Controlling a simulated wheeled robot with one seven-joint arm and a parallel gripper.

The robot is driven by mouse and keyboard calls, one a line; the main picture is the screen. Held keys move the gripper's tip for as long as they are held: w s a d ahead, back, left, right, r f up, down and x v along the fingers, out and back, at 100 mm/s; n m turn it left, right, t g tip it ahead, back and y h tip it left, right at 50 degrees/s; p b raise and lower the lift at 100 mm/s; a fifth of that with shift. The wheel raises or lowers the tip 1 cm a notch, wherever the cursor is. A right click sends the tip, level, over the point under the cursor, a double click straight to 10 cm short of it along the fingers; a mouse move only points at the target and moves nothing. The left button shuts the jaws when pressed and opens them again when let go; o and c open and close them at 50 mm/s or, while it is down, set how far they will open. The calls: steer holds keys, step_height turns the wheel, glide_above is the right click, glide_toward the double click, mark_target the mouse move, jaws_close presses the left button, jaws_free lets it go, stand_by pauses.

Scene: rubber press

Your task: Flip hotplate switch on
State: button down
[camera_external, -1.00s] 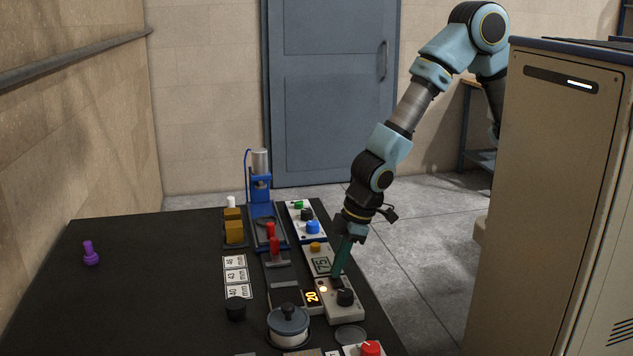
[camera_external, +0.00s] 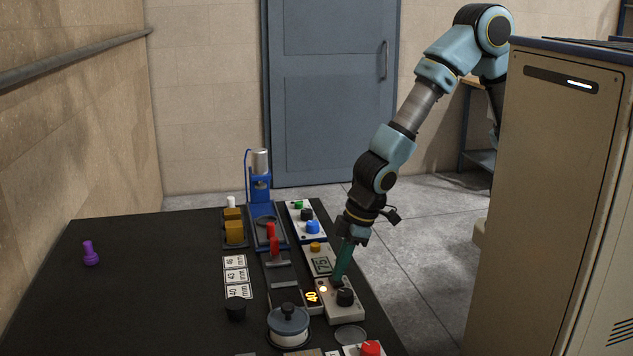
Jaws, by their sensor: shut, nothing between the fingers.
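A pale control box (camera_external: 346,313) with a black knob (camera_external: 345,297) and a lit yellow lamp (camera_external: 323,289) sits at the right side of the black table. A display beside it (camera_external: 311,297) glows with the number 40. A lidded pot (camera_external: 288,322) stands left of the box, and what is under it is hidden. My gripper (camera_external: 339,279) points down with its teal fingers shut and empty, at the back part of the box just behind the knob. The fingers hide the switch area. I cannot tell whether they touch it.
A panel with green and blue buttons (camera_external: 306,218) and a blue press (camera_external: 261,190) stand farther back. A red knob (camera_external: 371,348) is at the front. A purple piece (camera_external: 90,253) lies far left, with clear table around it.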

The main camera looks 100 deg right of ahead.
steer(key=r+p, duration=0.3)
steer(key=r, duration=0.1)
steer(key=shift+d, duration=0.3)
step_height(320, 180, up, 9)
steer(key=s+d+b, duration=0.1)
steer(key=s+d, duration=0.1)
steer(key=s, duration=0.1)
steer(key=shift+d+r, duration=0.15)
steer(key=shift+d, duration=0.05)
steer(key=s+d+f+m+g, duration=0.1)
steer(key=s+d+f, duration=0.1)
steer(key=s+f, duration=0.7)
steer(key=s, duration=0.3)
steer(key=shift+s+d+f+g, duration=0.2)
steer(key=shift+f+g, duration=0.1)
steer(key=shift+g, duration=0.1)
steer(key=c, duration=1.5)
jaws_free()
